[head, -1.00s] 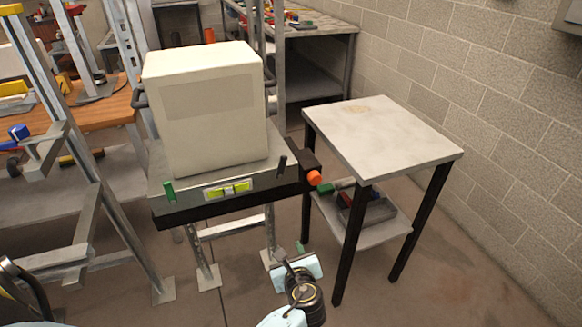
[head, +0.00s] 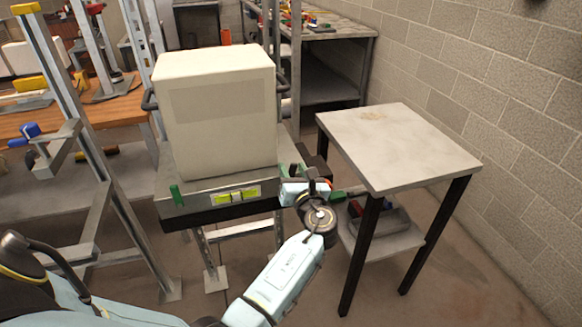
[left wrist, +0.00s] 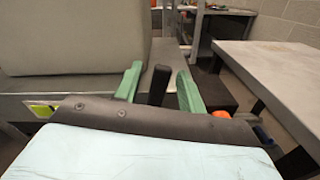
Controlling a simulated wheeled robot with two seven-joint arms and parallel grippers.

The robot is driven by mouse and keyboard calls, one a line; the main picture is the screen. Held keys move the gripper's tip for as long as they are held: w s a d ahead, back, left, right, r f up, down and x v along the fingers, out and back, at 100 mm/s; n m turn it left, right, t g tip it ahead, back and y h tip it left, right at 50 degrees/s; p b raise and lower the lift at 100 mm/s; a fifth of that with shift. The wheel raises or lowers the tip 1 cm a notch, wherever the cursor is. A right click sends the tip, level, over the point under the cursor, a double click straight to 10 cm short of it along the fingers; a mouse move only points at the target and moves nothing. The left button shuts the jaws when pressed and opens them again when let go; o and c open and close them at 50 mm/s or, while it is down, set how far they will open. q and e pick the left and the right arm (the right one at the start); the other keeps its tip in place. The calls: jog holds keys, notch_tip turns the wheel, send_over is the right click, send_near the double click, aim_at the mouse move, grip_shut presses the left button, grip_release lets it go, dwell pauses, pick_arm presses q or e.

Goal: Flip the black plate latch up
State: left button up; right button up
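The black plate latch (left wrist: 158,85) stands upright on the dark front edge of the heater's base in the left wrist view. It shows between the two green fingers of my left gripper (left wrist: 158,86), which are apart, one on each side of it. I cannot tell whether either finger touches it. In the head view my left gripper (head: 299,174) is at the right front corner of the base and largely hides the latch. The cream heater box (head: 219,120) sits on the base. My right gripper is not in view.
An orange knob (left wrist: 221,114) is right of the gripper in the wrist view. A pale-topped table (head: 400,150) stands close on the right.

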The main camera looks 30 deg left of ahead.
pick_arm(q)
jog(key=shift+x, duration=1)
jog(key=shift+w+a, duration=0.15)
jog(key=shift+w, duration=0.05)
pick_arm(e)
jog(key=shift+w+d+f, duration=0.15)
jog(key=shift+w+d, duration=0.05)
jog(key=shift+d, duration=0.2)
pick_arm(q)
grip_shut()
jog(key=shift+s+a+r+n, duration=0.1)
jog(key=shift+s+a+n, duration=0.1)
jog(key=shift+n, duration=0.4)
jog(key=shift+s+a+n, duration=0.1)
jog(key=shift+s+n, duration=0.1)
jog(key=shift+n, duration=0.8)
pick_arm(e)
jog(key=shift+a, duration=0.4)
pick_arm(q)
grip_release()
jog(key=shift+s, duration=0.1)
